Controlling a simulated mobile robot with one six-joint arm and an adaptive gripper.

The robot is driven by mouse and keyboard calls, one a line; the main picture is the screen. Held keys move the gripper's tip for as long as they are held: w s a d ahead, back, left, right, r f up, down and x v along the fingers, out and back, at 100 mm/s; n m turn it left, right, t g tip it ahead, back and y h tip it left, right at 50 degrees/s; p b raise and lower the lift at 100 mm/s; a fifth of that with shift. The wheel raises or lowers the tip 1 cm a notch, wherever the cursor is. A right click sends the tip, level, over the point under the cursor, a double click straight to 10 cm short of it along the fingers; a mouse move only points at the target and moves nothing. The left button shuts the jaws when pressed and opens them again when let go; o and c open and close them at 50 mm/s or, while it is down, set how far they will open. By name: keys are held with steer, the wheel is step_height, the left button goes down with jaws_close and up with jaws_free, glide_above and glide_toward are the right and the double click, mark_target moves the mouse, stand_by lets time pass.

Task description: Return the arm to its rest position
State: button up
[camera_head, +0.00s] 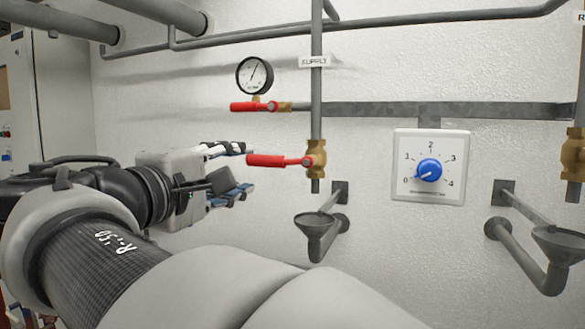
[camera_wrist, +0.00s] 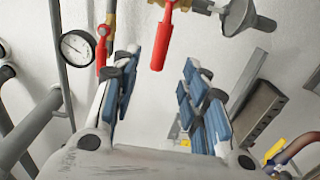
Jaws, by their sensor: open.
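My gripper (camera_head: 246,168) is open and empty at the left of the supply pipe, pointing right. Its blue-padded fingers stand wide apart in the wrist view (camera_wrist: 158,78). The red handle (camera_head: 275,160) of the lower brass valve (camera_head: 316,159) points left, with its free end close to the fingertips. In the wrist view the same handle (camera_wrist: 160,42) hangs in line with the gap between the fingers. I cannot tell whether its end lies inside the gap. No contact with the fingers shows. My arm reaches across the lower left of the head view.
A pressure gauge (camera_head: 254,75) and another red handle (camera_head: 253,106) sit above my gripper. A funnel drain (camera_head: 318,222) is below right. A panel with a blue knob (camera_head: 429,169) is on the wall. Grey pipes (camera_head: 165,14) cross the top. A cabinet (camera_head: 62,90) stands left.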

steer(key=s+d+f+m+g+b, duration=0.2)
steer(key=d+f+g, duration=0.2)
steer(key=d+f, duration=0.6)
steer(key=s+d+f+m+g+b, duration=0.1)
steer(key=s+d+f+m+g, duration=0.2)
steer(key=d+f, duration=0.75)
steer(key=s+d+f+m+g+y+b, duration=0.2)
steer(key=s+f+m+y, duration=0.1)
steer(key=s+f, duration=0.6)
steer(key=s+d+f+m+g+y+b, duration=0.2)
steer(key=s+f+m, duration=0.3)
steer(key=s+f, duration=0.5)
step_height(320, 180, down, 5)
steer(key=shift+s+d+r+m+g+y+b, duration=0.2)
steer(key=shift+d+m+g+y+b, duration=0.15)
steer(key=shift+g+y, duration=0.25)
